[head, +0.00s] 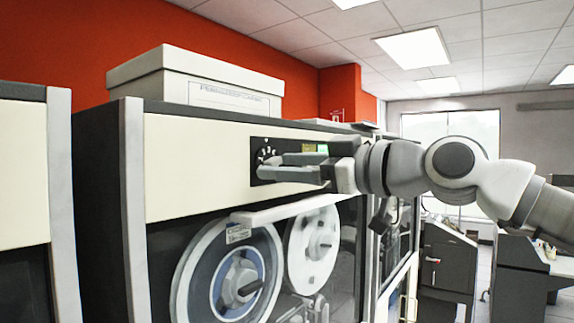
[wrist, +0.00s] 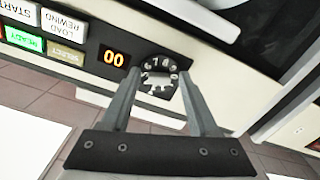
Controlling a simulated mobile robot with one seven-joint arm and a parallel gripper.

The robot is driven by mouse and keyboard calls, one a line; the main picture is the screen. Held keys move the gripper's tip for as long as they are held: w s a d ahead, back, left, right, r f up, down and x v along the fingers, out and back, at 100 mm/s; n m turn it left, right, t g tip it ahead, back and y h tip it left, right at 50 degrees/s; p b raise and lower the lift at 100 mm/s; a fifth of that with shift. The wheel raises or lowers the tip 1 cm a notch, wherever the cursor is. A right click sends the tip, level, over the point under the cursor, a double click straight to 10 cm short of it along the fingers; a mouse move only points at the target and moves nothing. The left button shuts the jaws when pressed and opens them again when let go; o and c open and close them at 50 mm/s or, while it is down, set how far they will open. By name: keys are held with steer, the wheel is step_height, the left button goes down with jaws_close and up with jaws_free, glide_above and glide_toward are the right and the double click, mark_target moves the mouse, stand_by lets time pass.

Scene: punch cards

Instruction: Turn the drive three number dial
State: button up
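The number dial (head: 266,153) is a small black wheel with white numerals on a dark panel of the cream tape drive cabinet (head: 190,165). In the wrist view the dial (wrist: 159,70) sits between my fingertips, with a pale bar across its middle and a "1" near its top. My gripper (head: 268,165) is right at the panel with its two grey fingers apart. In the wrist view, my gripper (wrist: 159,76) has one finger on each side of the dial, and I see no clear contact with the bar. The fingers hide part of the panel in the head view.
An orange "00" display (wrist: 114,58) and the lit green READY button (wrist: 22,40) are beside the dial. Below are tape reels (head: 240,285) and a pale ledge (head: 295,209). A white box (head: 195,85) stands on top of the cabinet.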

jaws_close()
steer(key=shift+s+m+b, duration=0.1)
steer(key=shift+m+b, duration=2.45)
steer(key=shift+m, duration=0.95)
steer(key=shift+o, duration=0.9)
jaws_free()
steer(key=shift+s, duration=0.1)
